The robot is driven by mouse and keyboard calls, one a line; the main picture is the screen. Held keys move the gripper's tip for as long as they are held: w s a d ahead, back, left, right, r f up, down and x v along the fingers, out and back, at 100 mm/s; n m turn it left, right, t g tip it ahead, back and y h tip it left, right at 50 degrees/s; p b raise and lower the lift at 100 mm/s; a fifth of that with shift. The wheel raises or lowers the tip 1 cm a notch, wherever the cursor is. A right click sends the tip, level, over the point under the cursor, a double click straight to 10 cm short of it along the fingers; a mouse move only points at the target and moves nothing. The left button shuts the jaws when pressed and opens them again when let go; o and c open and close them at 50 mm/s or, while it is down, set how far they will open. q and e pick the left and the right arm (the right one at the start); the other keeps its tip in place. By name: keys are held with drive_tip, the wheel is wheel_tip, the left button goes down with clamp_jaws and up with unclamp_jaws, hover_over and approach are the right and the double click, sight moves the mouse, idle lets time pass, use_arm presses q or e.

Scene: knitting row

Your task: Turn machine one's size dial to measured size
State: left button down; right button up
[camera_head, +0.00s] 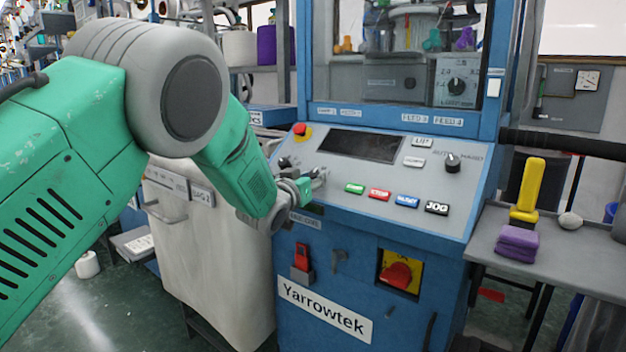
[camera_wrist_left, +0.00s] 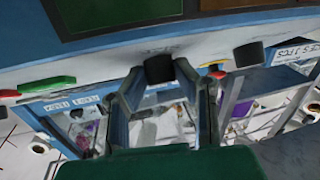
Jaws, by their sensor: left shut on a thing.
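The blue knitting machine's sloped grey control panel (camera_head: 386,210) stands in front of me. My left gripper (camera_head: 318,178) is at the panel's left part, below the dark screen. In the left wrist view its two fingers (camera_wrist_left: 158,80) close around a small black dial (camera_wrist_left: 159,68), one on each side. The dial's label is too blurred to read, and its pointer mark does not show. In the head view the gripper mostly hides this dial. My right gripper is not in view.
Another black knob (camera_head: 284,162) and a red emergency stop (camera_head: 301,131) are close by on the left. Green, red, blue and black buttons (camera_head: 380,194) lie to the right, with an AUTO/HAND knob (camera_head: 452,162). A grey side table (camera_head: 570,245) stands at the right.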

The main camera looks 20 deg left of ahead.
use_arm(q)
drive_tip(key=m+h+p, duration=0.1)
drive_tip(key=m+h, duration=0.1)
drive_tip(key=m+g+h+p, duration=0.1)
drive_tip(key=m+h, duration=0.1)
drive_tip(key=a+m+g+h+p, duration=0.1)
drive_tip(key=m+h+p, duration=0.1)
drive_tip(key=m, duration=0.1)
drive_tip(key=shift+w+r, duration=0.1)
drive_tip(key=shift+w, duration=0.05)
drive_tip(key=shift+w+m+g+h+p, duration=0.1)
drive_tip(key=shift+m+g+h+p, duration=0.6)
drive_tip(key=shift+m, duration=0.6)
drive_tip(key=shift+m+g+h+p, duration=0.45)
drive_tip(key=shift+m+g+h, duration=0.35)
drive_tip(key=shift+m, duration=0.5)
drive_tip(key=c, duration=1.3)
unclamp_jaws()
drive_tip(key=shift+a, duration=0.1)
